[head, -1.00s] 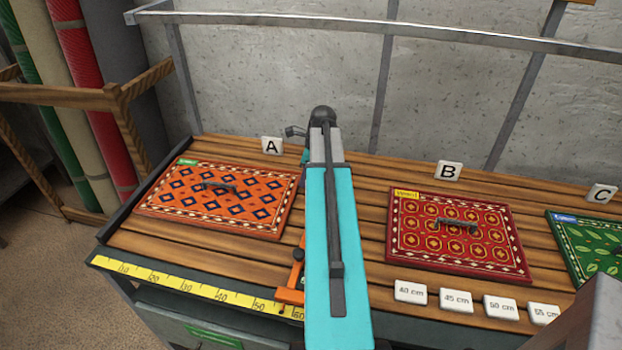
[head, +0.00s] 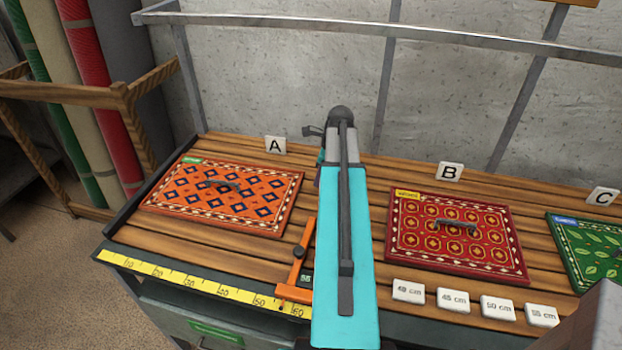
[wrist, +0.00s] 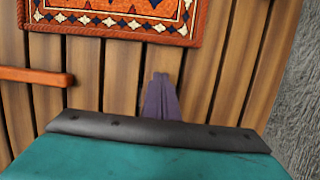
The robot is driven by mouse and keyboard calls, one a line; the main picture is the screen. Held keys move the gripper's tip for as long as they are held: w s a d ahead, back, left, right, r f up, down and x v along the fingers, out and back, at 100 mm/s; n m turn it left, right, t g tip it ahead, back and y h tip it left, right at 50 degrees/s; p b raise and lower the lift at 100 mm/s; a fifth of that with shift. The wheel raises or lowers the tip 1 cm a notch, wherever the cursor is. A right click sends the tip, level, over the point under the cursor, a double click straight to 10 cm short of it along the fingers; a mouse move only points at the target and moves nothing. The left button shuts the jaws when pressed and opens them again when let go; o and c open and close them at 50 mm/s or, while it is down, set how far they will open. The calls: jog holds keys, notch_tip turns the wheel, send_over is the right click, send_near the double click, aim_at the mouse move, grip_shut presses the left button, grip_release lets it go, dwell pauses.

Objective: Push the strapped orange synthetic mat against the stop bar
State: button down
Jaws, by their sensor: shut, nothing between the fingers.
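The orange mat (head: 262,205) has blue diamonds, a green label and a dark strap-like handle. It lies flat at the bench's left end, by sign A. A dark raised bar (head: 121,222), seemingly the stop bar, runs along that end, very close to the mat's left edge; I cannot tell if they touch. In the wrist view the mat's bordered edge (wrist: 110,21) shows at the top. My gripper's purple fingers (wrist: 161,98) are together and empty, over bare slats beside the mat and apart from it in the picture. My arm hides most of the gripper in the head view.
An orange slider (head: 299,262) stands on the yellow ruler (head: 190,282) along the front edge, close to my arm. A red mat (head: 490,260) and a green mat (head: 575,255) lie to the right. White centimetre tiles (head: 453,301) lie in front. A metal rail runs behind.

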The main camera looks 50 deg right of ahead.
jog(key=shift+v, duration=0.8)
jog(key=b+v, duration=0.2)
jog(key=v, duration=0.5)
jog(key=shift+r, duration=0.25)
jog(key=shift+s, duration=0.1)
